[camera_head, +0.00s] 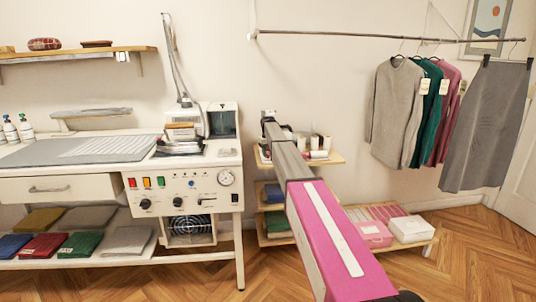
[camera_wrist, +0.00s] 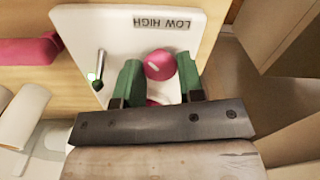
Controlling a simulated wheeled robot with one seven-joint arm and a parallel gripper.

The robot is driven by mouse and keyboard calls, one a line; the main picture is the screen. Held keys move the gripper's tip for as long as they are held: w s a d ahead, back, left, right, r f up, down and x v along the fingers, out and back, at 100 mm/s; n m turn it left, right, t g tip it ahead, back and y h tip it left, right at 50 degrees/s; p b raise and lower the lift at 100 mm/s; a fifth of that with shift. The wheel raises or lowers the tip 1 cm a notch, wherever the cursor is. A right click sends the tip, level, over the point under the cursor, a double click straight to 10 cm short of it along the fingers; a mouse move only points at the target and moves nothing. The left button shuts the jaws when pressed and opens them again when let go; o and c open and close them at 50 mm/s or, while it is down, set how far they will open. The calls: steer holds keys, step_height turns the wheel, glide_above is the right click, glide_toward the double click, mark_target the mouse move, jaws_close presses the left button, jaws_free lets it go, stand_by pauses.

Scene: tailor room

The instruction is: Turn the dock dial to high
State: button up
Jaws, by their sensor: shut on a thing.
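In the wrist view a round pink-red dial (camera_wrist: 159,64) with a small pale mark sits on a white panel (camera_wrist: 205,22). A label with the words LOW and HIGH (camera_wrist: 162,22) is on the panel by the dial. My gripper (camera_wrist: 160,78) has its green fingers on either side of the dial and is shut on it. A small pink-red patch also shows between the fingers nearer the palm. In the head view my arm reaches toward the small shelf, and the dial is hidden or too small to tell.
A metal lever (camera_wrist: 98,70) with a green part stands on the panel left of the dial. In the head view the ironing station (camera_head: 185,190) is left of my arm. A shelf unit (camera_head: 330,158) is behind it, and clothes (camera_head: 395,110) hang at right.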

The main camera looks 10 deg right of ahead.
mark_target(268, 154)
steer(key=o, duration=0.9)
steer(key=shift+r, duration=0.1)
step_height(268, 154, up, 11)
steer(key=s+f+m, duration=0.1)
steer(key=s+f, duration=0.9)
steer(key=s, duration=0.3)
steer(key=s+f, duration=1.1)
steer(key=s, duration=0.2)
steer(key=s+f, duration=0.3)
steer(key=s, duration=0.7)
steer(key=s+f+m, duration=0.1)
steer(key=s+f, duration=0.3)
steer(key=s, duration=0.7)
steer(key=s+f, duration=0.3)
steer(key=s, duration=0.8)
steer(key=shift+f+m, duration=0.3)
